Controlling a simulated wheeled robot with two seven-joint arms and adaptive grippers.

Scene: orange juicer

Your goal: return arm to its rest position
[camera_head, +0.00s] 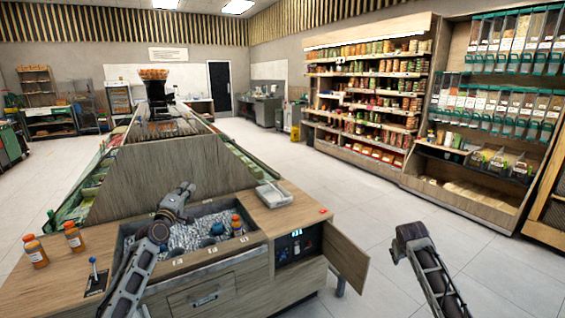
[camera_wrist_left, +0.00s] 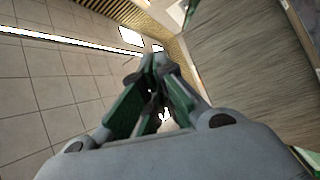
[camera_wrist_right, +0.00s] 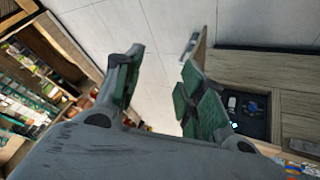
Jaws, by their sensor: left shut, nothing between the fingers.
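My left arm reaches in from the lower left of the head view and bends over the ice-filled counter bin. My left gripper (camera_head: 187,188) is at its far end, above the back of the bin. In the left wrist view, the fingers of my left gripper (camera_wrist_left: 158,62) are closed together with nothing between them. My right arm shows at the lower right of the head view, over the floor; its gripper cannot be made out there. In the right wrist view, my right gripper (camera_wrist_right: 164,58) is open and empty, its fingers well apart.
The bin (camera_head: 190,258) holds ice and an orange bottle (camera_head: 237,223). Two orange bottles (camera_head: 54,244) stand on the counter's left. A tray (camera_head: 273,195) sits at its right. An open cabinet door (camera_head: 345,258) juts toward my right arm. The juicer (camera_head: 153,88) stands behind. Floor at right is clear.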

